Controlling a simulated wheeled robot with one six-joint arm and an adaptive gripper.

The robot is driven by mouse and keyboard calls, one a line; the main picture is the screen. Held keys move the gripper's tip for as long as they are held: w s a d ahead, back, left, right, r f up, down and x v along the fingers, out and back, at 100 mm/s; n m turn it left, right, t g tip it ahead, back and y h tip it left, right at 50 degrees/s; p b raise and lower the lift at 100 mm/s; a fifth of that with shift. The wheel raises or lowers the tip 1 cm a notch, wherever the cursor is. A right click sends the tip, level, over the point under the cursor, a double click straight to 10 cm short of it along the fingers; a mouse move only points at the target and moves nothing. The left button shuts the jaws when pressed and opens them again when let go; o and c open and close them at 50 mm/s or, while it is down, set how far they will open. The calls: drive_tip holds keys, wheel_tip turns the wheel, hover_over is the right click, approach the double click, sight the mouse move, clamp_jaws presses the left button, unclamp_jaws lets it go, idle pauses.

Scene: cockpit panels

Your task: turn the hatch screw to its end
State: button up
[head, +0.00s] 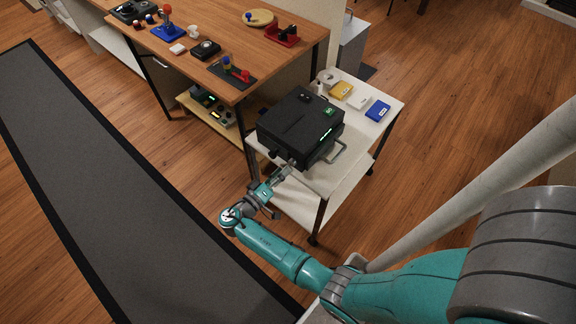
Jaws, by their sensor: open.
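A black box (300,122) with green lit marks stands on the white cart (390,98). A small dark knob (273,153) shows low on its near side, at the left. A metal handle (338,152) sticks out at its right. My gripper (288,167) is open, with its fingers close to the near side of the box, just right of the knob. I cannot tell whether the fingers touch anything. The hatch screw cannot be made out; the fingertips cover that part of the box.
A wooden table (220,35) with several controls stands at the left. A grey mat (110,190) covers the floor at the left.

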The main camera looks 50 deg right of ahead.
sight(291, 164)
drive_tip(key=shift+d, duration=1.85)
clamp_jaws()
